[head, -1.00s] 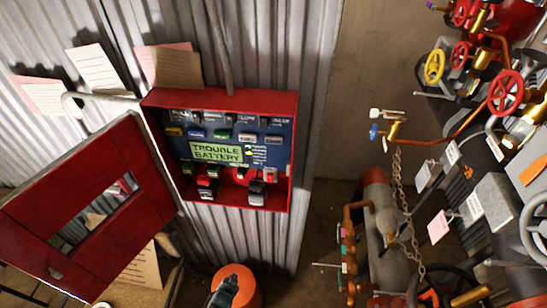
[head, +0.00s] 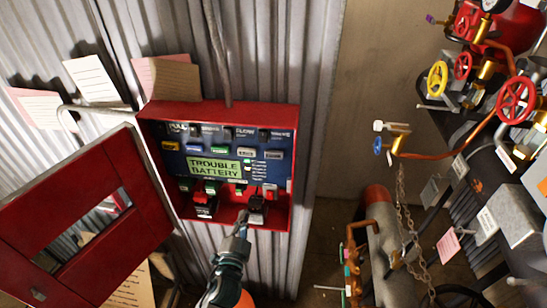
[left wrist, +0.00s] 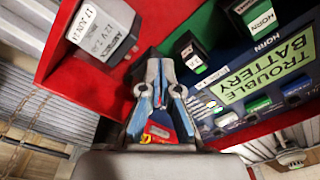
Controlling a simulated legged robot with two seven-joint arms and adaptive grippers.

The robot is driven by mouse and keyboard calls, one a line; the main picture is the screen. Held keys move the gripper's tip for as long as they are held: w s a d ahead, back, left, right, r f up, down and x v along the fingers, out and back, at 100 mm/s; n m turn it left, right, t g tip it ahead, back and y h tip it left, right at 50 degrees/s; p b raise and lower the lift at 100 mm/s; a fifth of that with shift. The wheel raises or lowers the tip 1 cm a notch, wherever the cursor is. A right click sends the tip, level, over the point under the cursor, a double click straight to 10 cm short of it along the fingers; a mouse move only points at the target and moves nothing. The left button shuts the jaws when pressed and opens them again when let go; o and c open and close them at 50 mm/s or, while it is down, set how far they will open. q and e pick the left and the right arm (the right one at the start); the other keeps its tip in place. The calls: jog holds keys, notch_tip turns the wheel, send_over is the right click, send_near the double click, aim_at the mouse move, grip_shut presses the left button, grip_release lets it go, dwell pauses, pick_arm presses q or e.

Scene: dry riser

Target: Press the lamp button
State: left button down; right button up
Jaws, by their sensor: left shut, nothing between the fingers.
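The open red box (head: 291,200) on the corrugated wall holds a blue button panel (head: 262,173) with a green "TROUBLE BATTERY" display (head: 214,168). Several small coloured buttons sit in rows around the display. I cannot read which one is the lamp button. My left gripper (head: 243,224) is shut and empty, pointing up at the lower edge of the box, just below a dark block (head: 256,204). In the left wrist view its fingers (left wrist: 160,88) are close to the box interior, with the display at right and a "HORN" label beside it. My right gripper is not in view.
The red box door (head: 100,215) hangs open at left. Paper notes (head: 92,80) are on the wall. Pipes with red and yellow valve wheels (head: 437,78) and a hanging chain (head: 402,205) stand at right. Bare wall lies between.

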aim_at(274, 154)
pick_arm(q)
jog(key=s+d+r+m+t+h, duration=0.1)
jog(key=s+d+r+m+h, duration=0.1)
jog(key=r, duration=0.5)
jog(key=s+d+r+m+t+h, duration=0.2)
jog(key=s+d+r+m+h, duration=0.1)
jog(key=r+m+h, duration=0.2)
jog(key=s+d+r+m+t+h, duration=0.1)
jog(key=s+d+r+m+h, duration=0.1)
jog(key=r, duration=0.6)
jog(key=shift+s+d+r+m+t+h+b, duration=0.3)
jog(key=shift+s+r+m+t+h, duration=0.1)
jog(key=shift+s+m+h, duration=0.35)
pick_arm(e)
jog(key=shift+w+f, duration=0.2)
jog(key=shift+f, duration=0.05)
pick_arm(q)
jog(key=shift+w+f, duration=0.1)
